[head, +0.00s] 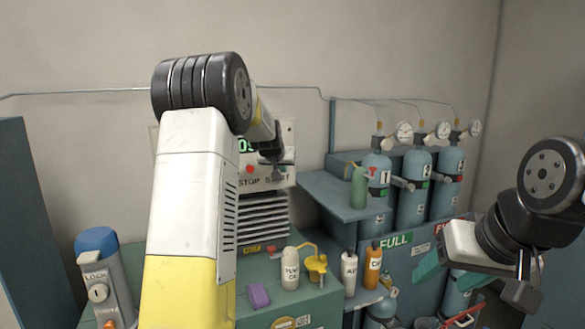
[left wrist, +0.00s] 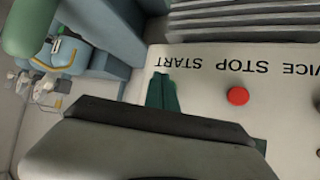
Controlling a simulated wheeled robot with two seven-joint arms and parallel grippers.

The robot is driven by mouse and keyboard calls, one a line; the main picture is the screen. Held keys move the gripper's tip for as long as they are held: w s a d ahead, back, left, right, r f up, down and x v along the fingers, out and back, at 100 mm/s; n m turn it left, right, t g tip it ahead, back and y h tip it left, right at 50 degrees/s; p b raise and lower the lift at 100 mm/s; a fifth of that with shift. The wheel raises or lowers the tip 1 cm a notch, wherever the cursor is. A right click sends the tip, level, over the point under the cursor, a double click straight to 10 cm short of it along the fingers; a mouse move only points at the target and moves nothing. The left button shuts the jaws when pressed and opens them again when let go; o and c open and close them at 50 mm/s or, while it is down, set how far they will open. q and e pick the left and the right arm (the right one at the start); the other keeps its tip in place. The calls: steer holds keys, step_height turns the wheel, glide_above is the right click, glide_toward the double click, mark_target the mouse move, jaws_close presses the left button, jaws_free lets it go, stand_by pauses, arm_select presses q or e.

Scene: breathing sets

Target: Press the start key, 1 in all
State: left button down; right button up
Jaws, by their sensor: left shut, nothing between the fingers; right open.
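The white control panel (head: 284,140) on the machine carries the printed words STOP and START. A red stop key (head: 249,169) sits above the word STOP; it also shows in the left wrist view (left wrist: 237,96), where the lettering is upside down. My left gripper (head: 275,174) is shut and empty at the panel, above the word START. In the left wrist view its dark green fingers (left wrist: 163,92) stand in front of the spot by START. The start key itself is hidden behind them, and I cannot tell whether they touch it. My right gripper (head: 476,284) is open and empty at the lower right.
Grey louvres (head: 262,218) lie under the panel. A white bottle (head: 290,268), a yellow vessel (head: 316,265) and a purple block (head: 258,296) stand on the green bench. Numbered gas cylinders (head: 412,190) with gauges stand at the right, with a green bottle (head: 359,188) on a shelf before them.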

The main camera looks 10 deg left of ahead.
arm_select(q)
steer(key=shift+w+a, duration=0.15)
steer(key=shift+w, duration=0.1)
steer(key=shift+w+a, duration=0.35)
steer(key=shift+w, duration=0.15)
stand_by(1.0)
steer(key=shift+s+d, duration=0.55)
steer(key=shift+s, duration=0.25)
steer(key=s+d, duration=0.2)
steer(key=s, duration=0.2)
steer(key=shift+s+d, duration=0.1)
steer(key=shift+d, duration=0.3)
stand_by(0.5)
